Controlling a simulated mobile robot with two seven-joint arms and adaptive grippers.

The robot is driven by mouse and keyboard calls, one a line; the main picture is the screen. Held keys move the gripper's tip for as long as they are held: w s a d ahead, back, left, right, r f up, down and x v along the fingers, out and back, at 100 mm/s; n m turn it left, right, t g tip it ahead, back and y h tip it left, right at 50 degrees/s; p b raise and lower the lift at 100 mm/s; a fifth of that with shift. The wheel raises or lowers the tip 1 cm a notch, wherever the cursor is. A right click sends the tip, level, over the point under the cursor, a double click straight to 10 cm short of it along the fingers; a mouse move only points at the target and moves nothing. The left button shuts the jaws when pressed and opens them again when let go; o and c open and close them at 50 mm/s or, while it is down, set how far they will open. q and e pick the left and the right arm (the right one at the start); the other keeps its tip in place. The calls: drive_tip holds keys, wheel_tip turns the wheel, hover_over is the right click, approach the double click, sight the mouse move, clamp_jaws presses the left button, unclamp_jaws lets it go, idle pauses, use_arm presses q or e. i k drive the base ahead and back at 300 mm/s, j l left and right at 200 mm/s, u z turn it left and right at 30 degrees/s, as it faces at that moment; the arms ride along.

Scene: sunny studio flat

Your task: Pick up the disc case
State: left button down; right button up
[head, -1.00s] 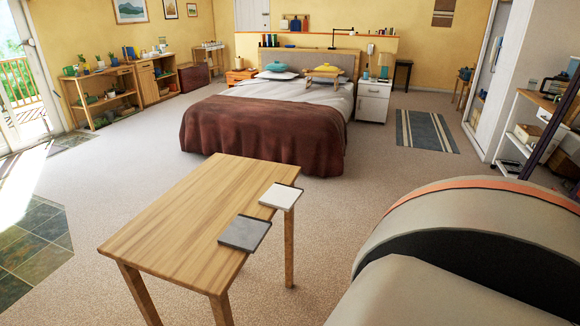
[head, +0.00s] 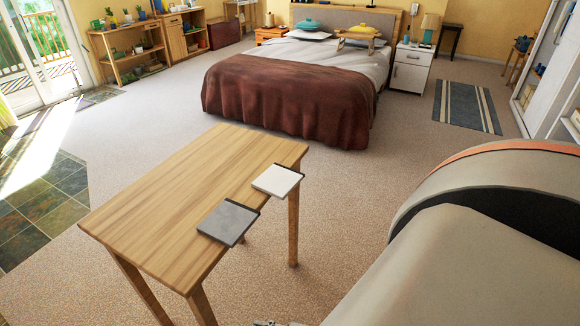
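Two thin, flat square items lie at the right edge of a wooden table, both partly overhanging it. One is a white square case (head: 277,180) with a dark edge, farther away. The other is a grey square case (head: 229,223), nearer. I cannot tell which of them is the disc case. A small metallic tip (head: 266,323) shows at the bottom edge of the head view, apart from both items. It looks like part of my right gripper, but too little shows to tell its state. My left gripper is not in view.
The wooden table (head: 175,195) is otherwise bare. Beyond it stands a bed (head: 290,92) with a brown cover, a white nightstand (head: 411,68) and a striped rug (head: 465,106). Carpet is open around the table. The lower right of the view is blocked.

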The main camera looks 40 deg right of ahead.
sight(278, 181)
drive_tip(key=l, duration=2)
drive_tip(key=i, duration=0.05)
